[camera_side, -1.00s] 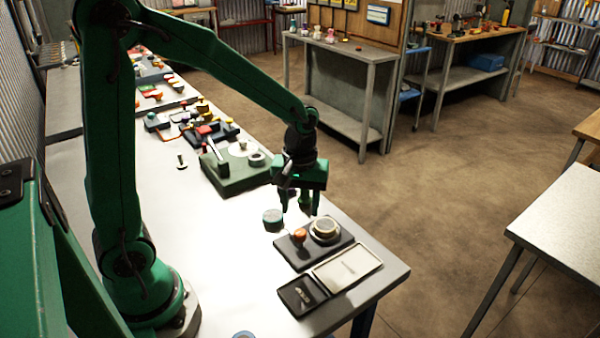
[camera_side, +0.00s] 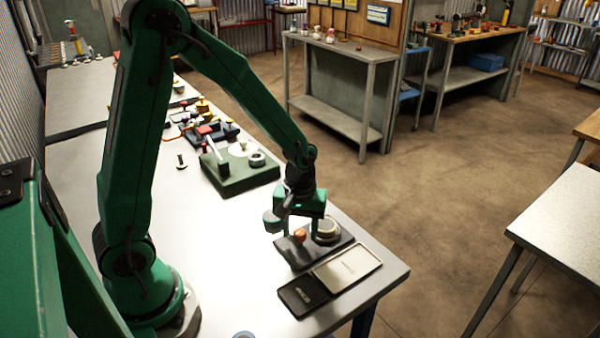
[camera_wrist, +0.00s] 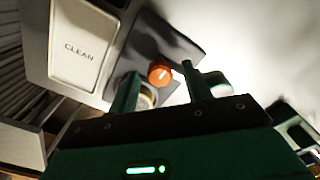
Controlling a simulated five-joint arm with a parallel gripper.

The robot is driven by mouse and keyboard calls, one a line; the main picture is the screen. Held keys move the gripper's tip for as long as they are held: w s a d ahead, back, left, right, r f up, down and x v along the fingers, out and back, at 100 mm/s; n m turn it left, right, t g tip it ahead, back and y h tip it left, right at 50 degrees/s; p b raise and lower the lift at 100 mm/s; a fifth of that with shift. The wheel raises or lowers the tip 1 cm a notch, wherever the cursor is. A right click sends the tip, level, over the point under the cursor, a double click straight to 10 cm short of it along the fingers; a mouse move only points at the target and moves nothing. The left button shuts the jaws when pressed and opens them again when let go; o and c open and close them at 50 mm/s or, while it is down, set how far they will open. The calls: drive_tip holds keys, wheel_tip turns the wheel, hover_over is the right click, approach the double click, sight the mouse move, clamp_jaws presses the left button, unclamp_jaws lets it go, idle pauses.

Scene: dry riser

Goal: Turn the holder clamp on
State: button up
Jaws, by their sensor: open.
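An orange knob (camera_side: 300,235) stands on a dark plate (camera_side: 297,257) near the front end of the bench; I take it to be the clamp's knob. A round, pale-topped holder (camera_side: 326,229) sits beside it on the same plate. My gripper (camera_side: 302,229) is open and low over the knob. In the wrist view the orange knob (camera_wrist: 160,73), with a pale mark on its top, shows between the fingertips of my gripper (camera_wrist: 158,82), with gaps. The holder (camera_wrist: 148,97) is partly hidden by a finger. I cannot tell whether a finger touches the knob.
A grey-green cylinder (camera_side: 272,221) stands just left of the plate. In front lie a pale "CLEAN" tray (camera_side: 348,265) and a dark tray (camera_side: 303,296). A green fixture (camera_side: 240,175) stands behind.

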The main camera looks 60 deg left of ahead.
drive_tip(key=c, duration=1)
drive_tip(key=shift+m, duration=0.4)
drive_tip(key=m, duration=1.2)
drive_tip(key=shift+m, duration=2.5)
